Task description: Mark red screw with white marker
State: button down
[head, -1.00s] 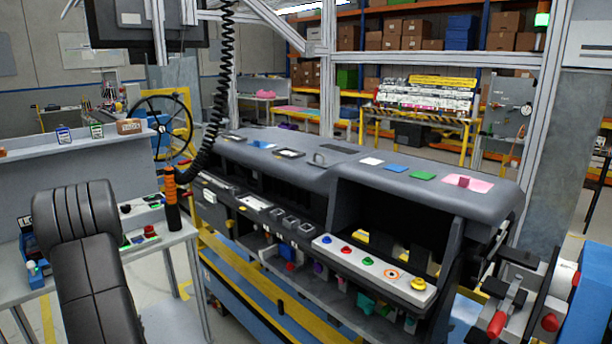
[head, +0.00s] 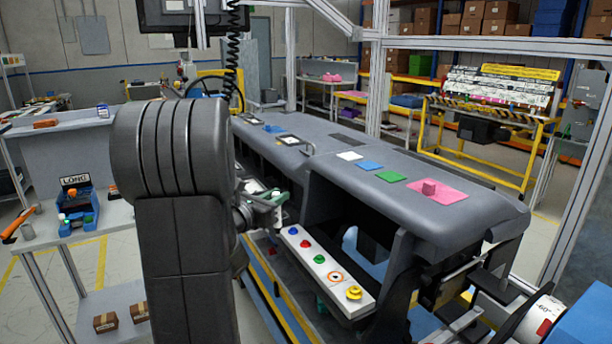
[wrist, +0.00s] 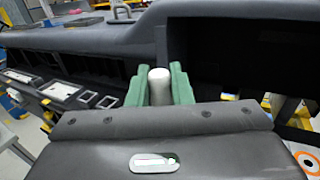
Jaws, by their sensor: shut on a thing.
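The red screw (head: 305,244) is a small red knob on the white strip (head: 333,265) along the dashboard's front edge, between a blue knob (head: 293,230) and a green knob (head: 318,259). My gripper (head: 268,208) is at the strip's far-left end, a little beyond the blue knob and apart from the red screw. In the wrist view, its green jaws (wrist: 158,78) are shut on the white marker (wrist: 159,87), whose rounded white end shows between them. The marker's other end is hidden. The red screw does not show in the wrist view.
The dashboard module (head: 440,207) has an open bay behind the strip. Its top bears coloured pads and a pink block (head: 429,187). A side table (head: 108,216) stands left.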

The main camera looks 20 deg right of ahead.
jog(key=s+d+r+m+g+h, duration=0.1)
jog(key=s+d+r+m+g, duration=0.1)
jog(key=s+d+r, duration=0.3)
jog(key=shift+d+r+g, duration=0.4)
jog(key=shift+r+g, duration=0.1)
jog(key=shift+r, duration=0.1)
jog(key=shift+f+b, duration=2.75)
jog(key=shift+b, duration=0.15)
jog(key=shift+f+b, duration=0.3)
jog(key=shift+b, duration=0.3)
jog(key=shift+r, duration=0.15)
notch_tip(320, 180, up, 5)
jog(key=p, duration=0.3)
jog(key=shift+a, duration=0.1)
